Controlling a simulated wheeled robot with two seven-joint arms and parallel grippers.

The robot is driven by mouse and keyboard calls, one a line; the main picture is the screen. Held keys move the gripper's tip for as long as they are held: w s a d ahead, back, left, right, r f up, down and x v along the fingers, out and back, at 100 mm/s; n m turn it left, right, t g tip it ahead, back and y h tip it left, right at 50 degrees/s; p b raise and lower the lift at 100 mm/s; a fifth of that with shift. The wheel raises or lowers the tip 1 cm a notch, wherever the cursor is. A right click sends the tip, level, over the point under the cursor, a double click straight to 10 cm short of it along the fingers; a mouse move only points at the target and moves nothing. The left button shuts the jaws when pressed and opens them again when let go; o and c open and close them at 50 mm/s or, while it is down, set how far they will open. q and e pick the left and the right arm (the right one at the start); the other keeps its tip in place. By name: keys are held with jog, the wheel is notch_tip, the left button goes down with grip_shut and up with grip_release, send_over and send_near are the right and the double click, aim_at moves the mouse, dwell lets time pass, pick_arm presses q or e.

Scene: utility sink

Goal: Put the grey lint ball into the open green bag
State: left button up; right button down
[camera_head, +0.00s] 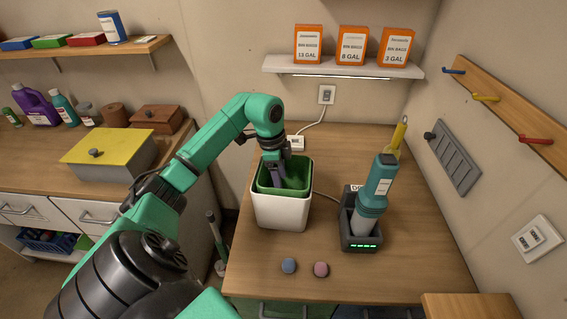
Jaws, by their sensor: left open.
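A white bin (283,212) stands on the wooden counter, and an open green bag (296,184) lines it. My left gripper (277,181) reaches down from above into the mouth of the bag, with its fingers apart. I see nothing held between them, though the fingertips are partly hidden. No plainly grey lint ball shows. A small blue-grey ball (288,265) and a pink ball (320,269) lie on the counter in front of the bin. The bottom of the bag is hidden. My right gripper is not in view.
A teal handheld vacuum (374,190) stands in its dark dock (360,238), to the right of the bin. Orange bin-bag boxes (351,46) stand on a white shelf (343,68) above. The counter's front is mostly clear.

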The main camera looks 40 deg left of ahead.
pick_arm(q)
jog(key=r, duration=0.5)
jog(key=shift+s+a+r+b, duration=0.1)
jog(key=shift+s+a+b, duration=0.1)
jog(key=shift+a+b, duration=0.15)
